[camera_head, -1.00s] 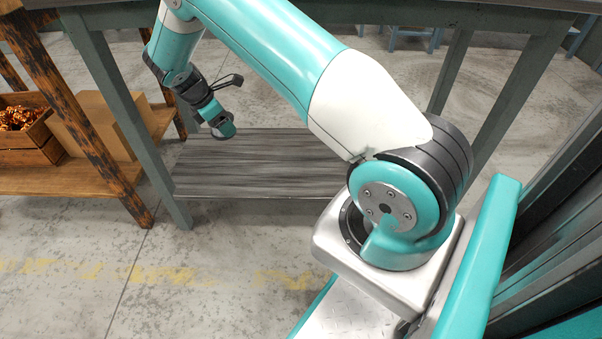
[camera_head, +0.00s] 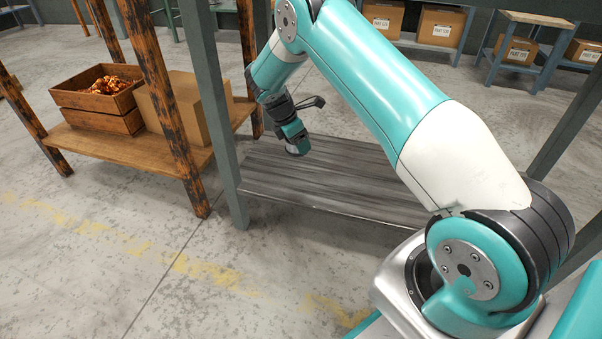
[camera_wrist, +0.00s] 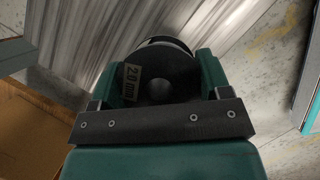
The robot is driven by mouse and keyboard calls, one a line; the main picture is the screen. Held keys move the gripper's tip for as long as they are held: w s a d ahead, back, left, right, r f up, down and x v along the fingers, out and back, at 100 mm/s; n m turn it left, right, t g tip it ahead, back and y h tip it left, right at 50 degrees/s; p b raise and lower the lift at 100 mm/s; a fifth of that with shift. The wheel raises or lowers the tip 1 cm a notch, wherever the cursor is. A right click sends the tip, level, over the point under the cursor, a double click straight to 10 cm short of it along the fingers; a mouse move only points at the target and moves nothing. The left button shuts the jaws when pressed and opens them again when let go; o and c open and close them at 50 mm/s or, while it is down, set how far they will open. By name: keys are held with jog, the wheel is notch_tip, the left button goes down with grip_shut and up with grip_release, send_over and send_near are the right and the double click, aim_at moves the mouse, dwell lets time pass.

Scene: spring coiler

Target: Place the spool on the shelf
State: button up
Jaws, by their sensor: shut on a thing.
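My gripper (camera_head: 297,146) is low over the grey lower shelf (camera_head: 345,190) of the metal-framed bench, near its left end. In the wrist view my gripper (camera_wrist: 162,88) is shut on a dark spool (camera_wrist: 172,62) with a "2.0 mm" label and a round hole in its middle. The shelf's streaked grey surface (camera_wrist: 105,35) shows behind the spool. In the head view the spool is mostly hidden by the gripper. I cannot tell whether the spool touches the shelf.
A wooden rack (camera_head: 125,152) at left holds a crate (camera_head: 98,105) of copper-coloured pieces and a cardboard box (camera_head: 186,108). A bench leg (camera_head: 222,120) stands left of my gripper. The shelf's right part is bare. Labelled boxes (camera_head: 440,25) stand far behind.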

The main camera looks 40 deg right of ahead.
notch_tip(320, 180, down, 10)
jog(key=b, duration=0.4)
jog(key=shift+d+r, duration=0.1)
jog(key=shift+r, duration=0.1)
jog(key=shift+f, duration=0.3)
jog(key=shift+f, duration=0.3)
jog(key=o, duration=1.1)
jog(key=shift+o, duration=0.2)
